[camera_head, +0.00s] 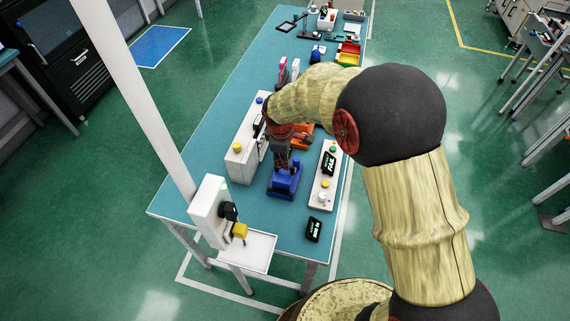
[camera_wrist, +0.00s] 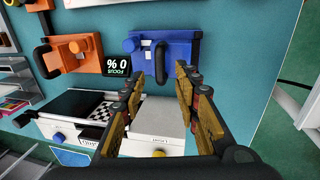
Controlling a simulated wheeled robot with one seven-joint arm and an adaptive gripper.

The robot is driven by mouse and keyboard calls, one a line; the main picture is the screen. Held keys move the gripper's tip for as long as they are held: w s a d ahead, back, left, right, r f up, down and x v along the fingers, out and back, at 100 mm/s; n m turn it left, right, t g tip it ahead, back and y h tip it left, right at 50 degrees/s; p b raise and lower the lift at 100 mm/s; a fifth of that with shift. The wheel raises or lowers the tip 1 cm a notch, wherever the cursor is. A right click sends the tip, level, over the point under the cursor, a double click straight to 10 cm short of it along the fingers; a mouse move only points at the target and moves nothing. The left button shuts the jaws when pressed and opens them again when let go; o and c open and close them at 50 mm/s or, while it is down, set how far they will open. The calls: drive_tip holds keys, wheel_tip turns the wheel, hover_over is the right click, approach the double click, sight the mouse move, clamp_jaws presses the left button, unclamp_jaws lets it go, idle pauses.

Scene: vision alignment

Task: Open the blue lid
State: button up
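A blue block-like part (camera_wrist: 180,52) with a black upright handle (camera_wrist: 160,64) is at the top middle of the wrist view; I take it as the blue lid. In the head view the blue part (camera_head: 286,184) sits on the teal table. My gripper (camera_wrist: 160,76) is open, its two fingers apart, with the handle's lower end showing in the gap between the tips. I cannot tell whether the fingers touch it. In the head view my gripper (camera_head: 283,165) points down just above the blue part and hides some of it.
An orange part (camera_wrist: 78,56) with a black handle and a black display reading 0 % FOCUS (camera_wrist: 117,65) are beside the blue part. A white box (camera_head: 242,145) stands to the left in the head view, a white panel with buttons (camera_head: 325,178) to the right.

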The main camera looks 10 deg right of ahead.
hover_over(284, 174)
drive_tip(key=f, duration=0.5)
drive_tip(key=shift+w+d+f+b, duration=0.1)
drive_tip(key=shift+w+d+b, duration=0.2)
drive_tip(key=shift+b, duration=0.05)
drive_tip(key=c, duration=0.3)
clamp_jaws()
